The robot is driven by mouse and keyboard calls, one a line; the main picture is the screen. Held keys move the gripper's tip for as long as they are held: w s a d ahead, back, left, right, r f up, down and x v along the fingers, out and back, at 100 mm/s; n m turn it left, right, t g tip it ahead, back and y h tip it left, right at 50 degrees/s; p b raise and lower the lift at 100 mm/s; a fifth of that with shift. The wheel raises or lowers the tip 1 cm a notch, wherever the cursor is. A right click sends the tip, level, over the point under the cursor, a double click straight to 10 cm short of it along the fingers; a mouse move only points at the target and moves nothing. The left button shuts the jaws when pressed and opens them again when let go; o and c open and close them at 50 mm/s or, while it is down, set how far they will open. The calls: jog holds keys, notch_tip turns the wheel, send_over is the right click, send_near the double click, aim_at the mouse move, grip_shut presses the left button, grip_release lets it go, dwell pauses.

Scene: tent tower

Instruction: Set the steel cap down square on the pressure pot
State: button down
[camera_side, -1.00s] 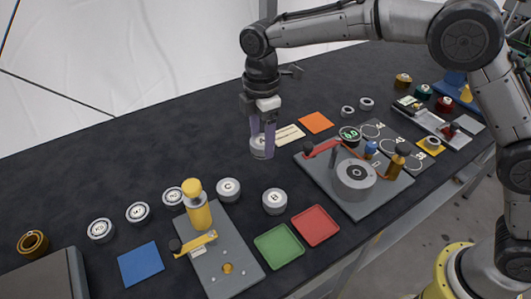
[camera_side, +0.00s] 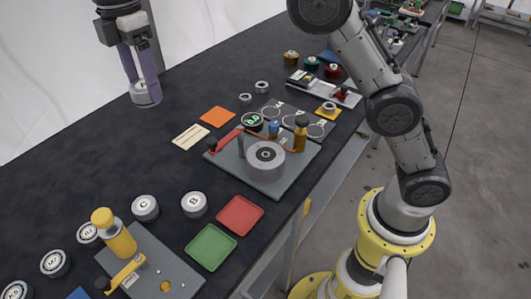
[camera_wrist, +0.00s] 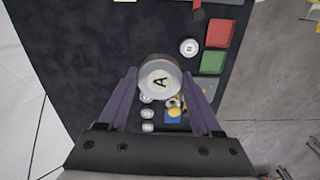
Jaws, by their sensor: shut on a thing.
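My gripper (camera_side: 142,84) is shut on a round steel cap (camera_side: 146,98) and holds it above the black table, left of the orange square. In the wrist view the cap (camera_wrist: 160,78) shows a letter A on its pale top and sits between the two purple fingers of my gripper (camera_wrist: 161,84). The pressure pot appears to be the grey cylinder (camera_side: 265,165) with a dark hub, standing on a grey plate (camera_side: 287,180). The cap is well apart from the pot, to its left and farther back. The cap's underside is hidden.
A red arm (camera_side: 229,139), a small post (camera_side: 240,144), a blue knob (camera_side: 273,128) and an amber bottle (camera_side: 301,134) surround the pot. A green 0.0 gauge (camera_side: 252,121) stands behind. Red (camera_side: 240,214) and green (camera_side: 211,247) trays lie in front.

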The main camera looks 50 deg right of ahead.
jog(key=s+d, duration=0.9)
jog(key=s, duration=0.5)
jog(key=s+d, duration=1)
jog(key=s, duration=0.4)
send_over(266, 154)
jog(key=shift+n, duration=0.3)
jog(key=f, duration=1.4)
jog(key=shift+s+f, duration=0.1)
jog(key=shift+s, duration=0.15)
jog(key=shift+w+f, duration=0.15)
jog(key=shift+f, duration=0.8)
jog(key=shift+w+f, duration=0.15)
jog(key=shift+f, duration=0.75)
jog(key=shift+f, duration=0.2)
